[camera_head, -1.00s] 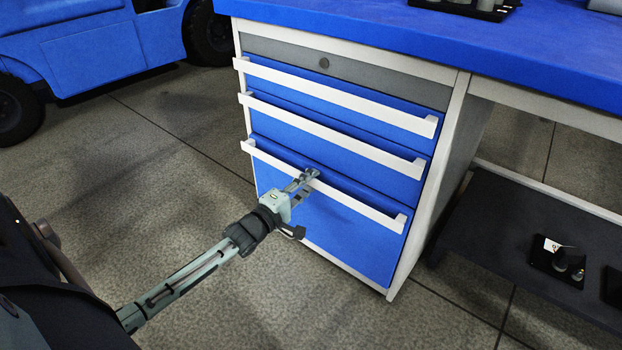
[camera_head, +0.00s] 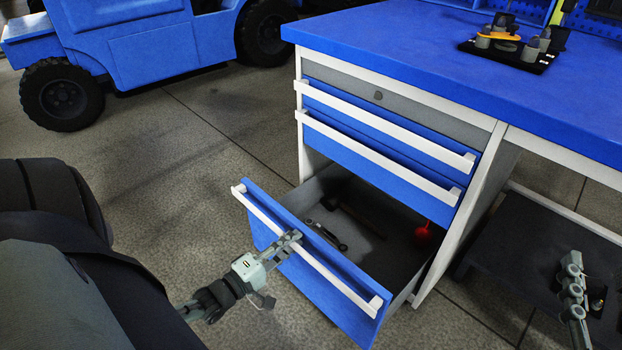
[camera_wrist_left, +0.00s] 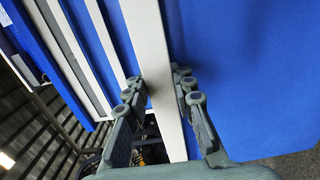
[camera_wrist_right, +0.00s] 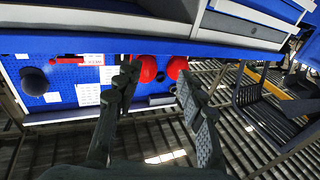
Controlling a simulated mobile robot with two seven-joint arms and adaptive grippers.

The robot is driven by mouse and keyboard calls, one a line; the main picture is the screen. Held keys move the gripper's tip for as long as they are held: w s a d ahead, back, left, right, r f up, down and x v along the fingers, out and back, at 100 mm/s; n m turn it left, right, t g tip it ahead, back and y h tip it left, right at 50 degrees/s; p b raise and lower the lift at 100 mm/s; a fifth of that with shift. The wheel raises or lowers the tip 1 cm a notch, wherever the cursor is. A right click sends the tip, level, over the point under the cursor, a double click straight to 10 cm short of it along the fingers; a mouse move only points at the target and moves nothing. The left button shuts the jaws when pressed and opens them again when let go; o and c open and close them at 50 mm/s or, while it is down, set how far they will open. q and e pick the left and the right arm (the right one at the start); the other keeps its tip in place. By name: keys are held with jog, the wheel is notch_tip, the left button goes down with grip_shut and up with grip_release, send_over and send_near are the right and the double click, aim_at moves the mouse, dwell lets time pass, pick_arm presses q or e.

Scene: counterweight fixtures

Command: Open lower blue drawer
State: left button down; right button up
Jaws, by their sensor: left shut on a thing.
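The lower blue drawer (camera_head: 290,262) is pulled well out of the cabinet, and its inside shows. Its white bar handle (camera_head: 310,257) runs along the top of its front. My left gripper (camera_head: 292,240) is shut on this handle, left of its middle. In the left wrist view the fingers (camera_wrist_left: 158,90) stand on both sides of the white handle (camera_wrist_left: 158,70). My right gripper (camera_wrist_right: 158,85) is open and empty in the right wrist view. Part of my right arm's end (camera_head: 573,290) shows at the right of the head view.
In the drawer lie a wrench (camera_head: 327,234), a dark-handled tool (camera_head: 362,220) and a red item (camera_head: 423,232). Two upper blue drawers (camera_head: 380,150) are closed. The blue worktop (camera_head: 420,60) holds a black tray (camera_head: 505,55). A low dark shelf (camera_head: 525,250) is at right. A blue vehicle (camera_head: 140,45) stands behind.

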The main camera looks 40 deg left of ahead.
pick_arm(q)
jog(key=s+p, duration=0.1)
jog(key=s, duration=0.6)
jog(key=shift+a, duration=0.35)
pick_arm(e)
jog(key=d+f+g+h, duration=0.3)
jog(key=d+f+g, duration=0.1)
jog(key=f, duration=0.5)
jog(key=shift+s+d+f+g, duration=0.25)
jog(key=shift+d+g, duration=0.15)
jog(key=shift+d, duration=0.1)
pick_arm(q)
jog(key=c, duration=1.2)
grip_release()
jog(key=s, duration=0.8)
jog(key=s+a, duration=0.1)
jog(key=s, duration=0.3)
